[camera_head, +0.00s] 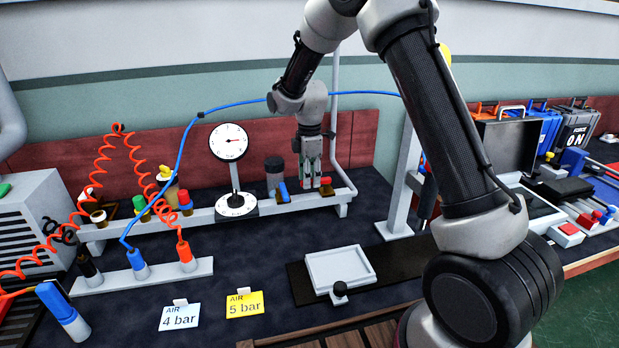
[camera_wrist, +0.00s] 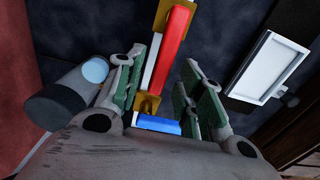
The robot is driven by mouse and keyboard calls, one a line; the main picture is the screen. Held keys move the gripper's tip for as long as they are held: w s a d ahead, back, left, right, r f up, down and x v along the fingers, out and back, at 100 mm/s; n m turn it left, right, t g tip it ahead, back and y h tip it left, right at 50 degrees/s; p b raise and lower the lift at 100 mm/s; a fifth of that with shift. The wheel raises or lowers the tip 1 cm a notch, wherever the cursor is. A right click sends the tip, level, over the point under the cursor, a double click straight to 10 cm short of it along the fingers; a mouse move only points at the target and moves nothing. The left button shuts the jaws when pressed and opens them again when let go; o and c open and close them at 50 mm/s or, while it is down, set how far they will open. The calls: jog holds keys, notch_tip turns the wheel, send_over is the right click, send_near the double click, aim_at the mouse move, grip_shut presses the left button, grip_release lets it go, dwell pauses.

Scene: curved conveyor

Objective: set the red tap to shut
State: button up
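The red tap (camera_head: 326,182) is on the white rail at the back of the bench, right of a blue tap (camera_head: 282,191). In the wrist view its long red handle (camera_wrist: 171,48) lies close alongside a pale strip with brass pieces at both ends. My gripper (camera_head: 311,182) points down at the rail, right beside the red tap. In the wrist view its green-padded fingers (camera_wrist: 164,75) are apart, with the near part of the red handle seen between them. I cannot tell whether they touch it. The blue tap's handle (camera_wrist: 158,125) shows closer to the wrist.
A dial gauge (camera_head: 229,142) stands left of the taps, and a dark cylinder (camera_head: 274,173) stands behind the blue tap. A blue hose (camera_head: 180,150) arches over the rail. A white tray (camera_head: 340,268) lies in front, right of two air signs (camera_head: 245,303).

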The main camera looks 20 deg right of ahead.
jog(key=shift+f, duration=0.25)
jog(key=shift+c, duration=0.5)
grip_shut()
